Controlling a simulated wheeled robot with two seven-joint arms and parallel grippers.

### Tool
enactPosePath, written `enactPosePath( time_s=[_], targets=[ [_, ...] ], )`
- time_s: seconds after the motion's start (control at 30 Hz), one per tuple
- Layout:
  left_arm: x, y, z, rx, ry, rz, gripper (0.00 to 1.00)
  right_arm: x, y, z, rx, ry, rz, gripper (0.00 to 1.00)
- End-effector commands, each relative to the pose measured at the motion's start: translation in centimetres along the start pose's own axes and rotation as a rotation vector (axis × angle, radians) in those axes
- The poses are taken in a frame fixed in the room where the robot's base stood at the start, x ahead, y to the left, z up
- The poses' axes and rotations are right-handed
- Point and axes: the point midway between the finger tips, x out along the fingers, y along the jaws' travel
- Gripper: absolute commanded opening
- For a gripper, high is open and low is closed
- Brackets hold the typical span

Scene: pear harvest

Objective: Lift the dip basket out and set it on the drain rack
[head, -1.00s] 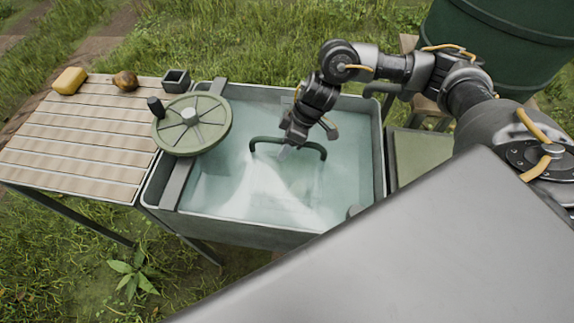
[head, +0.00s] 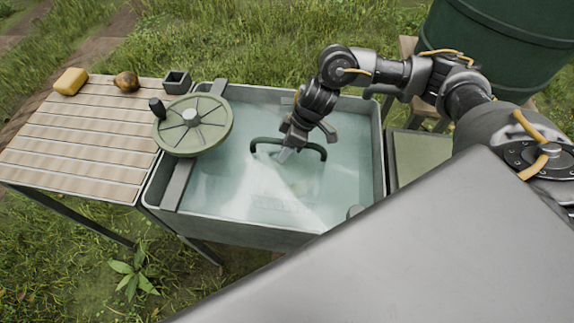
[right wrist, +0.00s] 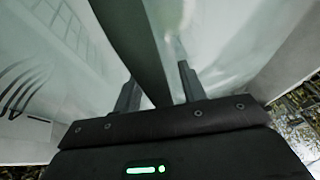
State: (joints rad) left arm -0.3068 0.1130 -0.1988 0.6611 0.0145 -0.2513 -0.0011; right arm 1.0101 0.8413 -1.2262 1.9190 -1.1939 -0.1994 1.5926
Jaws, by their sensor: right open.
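The dip basket shows mainly as a dark green arched handle (head: 316,148) standing out of cloudy water in the grey tank (head: 250,235). Its body is under water, with only faint outlines visible. My right gripper (head: 286,153) is at the handle's middle, pointing down. In the right wrist view the handle bar (right wrist: 138,45) runs between the two spread fingers of my right gripper (right wrist: 160,85), which is open around it. The slatted wooden drain rack (head: 80,145) stands left of the tank. My left gripper is out of view.
A round green spoked wheel (head: 210,112) with a dark knob sits over the tank's left edge. A yellow block (head: 70,81), a brown round object (head: 125,81) and a small dark cup (head: 176,81) stand along the rack's back edge. A green barrel (head: 500,40) stands back right.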

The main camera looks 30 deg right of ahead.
Motion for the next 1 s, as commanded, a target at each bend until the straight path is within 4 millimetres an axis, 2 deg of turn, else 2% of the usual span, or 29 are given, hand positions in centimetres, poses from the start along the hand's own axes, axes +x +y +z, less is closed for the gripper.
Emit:
enactPosePath(
  time_s=[0.1,0.27,0.43,0.73,1.0],
  targets=[
    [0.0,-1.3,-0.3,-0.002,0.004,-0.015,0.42,0.0,0.0,0.0,0.0,0.0,0.0,0.42],
    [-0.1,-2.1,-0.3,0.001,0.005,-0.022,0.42,-0.1,0.0,0.0,0.0,0.0,0.0,0.21],
    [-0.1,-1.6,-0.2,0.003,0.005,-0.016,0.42,-0.1,0.0,0.0,0.0,0.0,0.0,0.0],
    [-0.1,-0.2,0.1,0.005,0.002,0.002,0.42,-0.1,0.0,0.0,0.001,0.0,0.001,0.0],
    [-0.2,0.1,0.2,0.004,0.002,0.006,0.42,-0.1,0.0,0.0,0.001,0.0,0.001,0.0]
  ],
)
